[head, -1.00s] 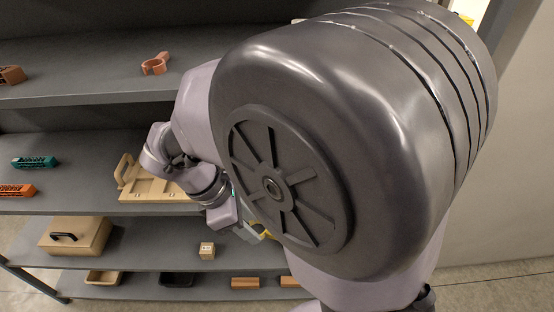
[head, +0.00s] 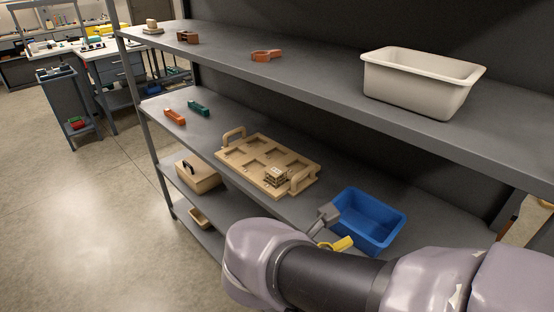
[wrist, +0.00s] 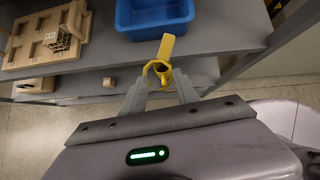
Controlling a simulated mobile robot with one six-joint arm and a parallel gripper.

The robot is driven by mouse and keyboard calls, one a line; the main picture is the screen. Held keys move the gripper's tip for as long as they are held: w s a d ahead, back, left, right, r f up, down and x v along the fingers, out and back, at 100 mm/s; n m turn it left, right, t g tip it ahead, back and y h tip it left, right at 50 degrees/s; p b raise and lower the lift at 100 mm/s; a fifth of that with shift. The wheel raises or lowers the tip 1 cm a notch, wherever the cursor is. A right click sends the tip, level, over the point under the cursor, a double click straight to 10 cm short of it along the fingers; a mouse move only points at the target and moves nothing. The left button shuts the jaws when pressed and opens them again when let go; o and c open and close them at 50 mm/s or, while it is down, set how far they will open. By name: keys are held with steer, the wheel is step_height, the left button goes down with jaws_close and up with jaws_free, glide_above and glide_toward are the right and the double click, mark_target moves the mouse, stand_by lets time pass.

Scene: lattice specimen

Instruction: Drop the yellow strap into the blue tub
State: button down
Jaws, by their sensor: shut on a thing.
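The yellow strap (wrist: 163,60) is a ring with a flat tab. My gripper (wrist: 160,82) is shut on its ring end in the wrist view, and the tab points away from the fingers toward the tub. In the head view the yellow strap (head: 338,244) shows beside a grey finger of my gripper (head: 325,232), partly hidden by my arm. The blue tub (head: 385,245) stands on the middle shelf, right of the strap, and looks empty. The tub (wrist: 155,32) also shows just beyond the strap in the wrist view. The strap is outside the tub, in front of it.
A tan pocketed tray (head: 235,160) with handles and a small lattice block (head: 277,177) stands left of the tub. A white bin (head: 420,85) and an orange clamp (head: 266,55) are on the shelf above.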

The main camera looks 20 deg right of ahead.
steer(key=w+d, duration=0.2)
steer(key=d, duration=0.2)
steer(key=w+d+f, duration=0.1)
steer(key=w+d, duration=0.2)
steer(key=d, duration=0.2)
steer(key=w+d+f, duration=0.1)
steer(key=w+d, duration=0.1)
steer(key=d, duration=0.3)
steer(key=shift+w, duration=0.35)
steer(key=b, duration=0.3)
glide_toward(356, 223)
steer(key=shift+s+d+f, duration=0.35)
steer(key=shift+d+f, duration=0.4)
steer(key=shift+f, duration=0.05)
step_height(356, 223, up, 2)
steer(key=y+p, duration=0.1)
steer(key=p, duration=0.3)
steer(key=shift+s+r+g, duration=0.1)
steer(key=shift+g, duration=0.2)
steer(key=y+p, duration=0.1)
steer(key=p, duration=0.1)
steer(key=g+y+p, duration=0.1)
steer(key=p, duration=0.1)
steer(key=shift+w+d, duration=0.3)
steer(key=shift+d, duration=0.1)
steer(key=shift+a+f+b, duration=0.1)
steer(key=shift+f+b, duration=0.75)
steer(key=shift+f, duration=0.4)
steer(key=shift+f, duration=0.1)
